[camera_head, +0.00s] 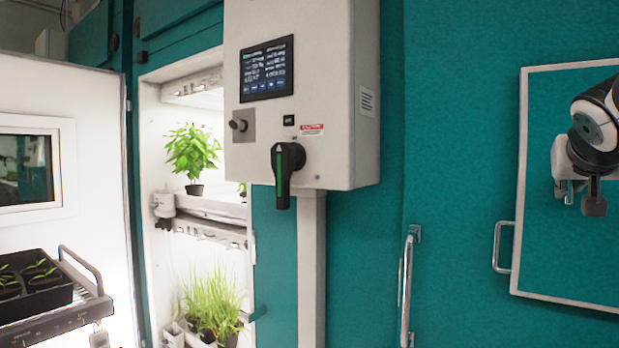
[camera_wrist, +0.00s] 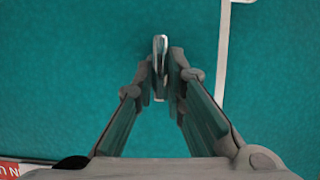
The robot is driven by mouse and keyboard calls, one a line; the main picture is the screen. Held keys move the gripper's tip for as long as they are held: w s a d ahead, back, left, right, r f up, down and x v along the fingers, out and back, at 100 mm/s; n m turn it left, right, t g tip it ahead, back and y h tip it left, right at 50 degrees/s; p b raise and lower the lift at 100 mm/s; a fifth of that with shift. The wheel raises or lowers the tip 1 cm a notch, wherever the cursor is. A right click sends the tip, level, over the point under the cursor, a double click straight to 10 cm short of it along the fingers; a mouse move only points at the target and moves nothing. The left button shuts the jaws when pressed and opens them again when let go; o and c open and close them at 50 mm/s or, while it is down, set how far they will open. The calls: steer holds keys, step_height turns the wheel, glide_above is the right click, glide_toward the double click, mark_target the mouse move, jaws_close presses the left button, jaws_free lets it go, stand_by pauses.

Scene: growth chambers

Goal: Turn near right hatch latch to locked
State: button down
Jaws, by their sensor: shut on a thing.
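The latch (camera_wrist: 160,42) is a small, narrow metal lever in the wrist view, lying up and down in the picture against a teal panel. My gripper (camera_wrist: 161,75) is shut on it, with one finger on each side; the fingers hide part of the lever. In the head view my gripper (camera_head: 580,196) is at the right edge, in front of the white-framed teal hatch (camera_head: 545,250). There the latch cannot be clearly told apart from the gripper parts. Its locked or unlocked mark is not visible.
A grey control box (camera_head: 340,100) with a screen and a black rotary switch (camera_head: 285,170) hangs on the teal wall. Vertical handles (camera_head: 406,285) and (camera_head: 502,247) stick out left of the hatch. An open door (camera_head: 95,110) and a plant rack (camera_head: 210,208) are at left.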

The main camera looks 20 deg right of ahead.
steer(key=n+g+h+b, duration=0.1)
steer(key=n+h+b, duration=0.1)
steer(key=n+b, duration=0.2)
steer(key=f+n+g+h+b, duration=0.1)
steer(key=n+b, duration=0.3)
steer(key=b, duration=0.5)
steer(key=w+n+g+h+b, duration=0.1)
steer(key=n+h+b, duration=0.2)
steer(key=n+b, duration=0.2)
steer(key=shift+a+f+h+b, duration=0.15)
steer(key=shift+a+h+b, duration=0.25)
steer(key=shift+b, duration=0.5)
steer(key=shift+n, duration=0.3)
steer(key=c, duration=1.6)
jaws_free()
steer(key=shift+c, duration=0.2)
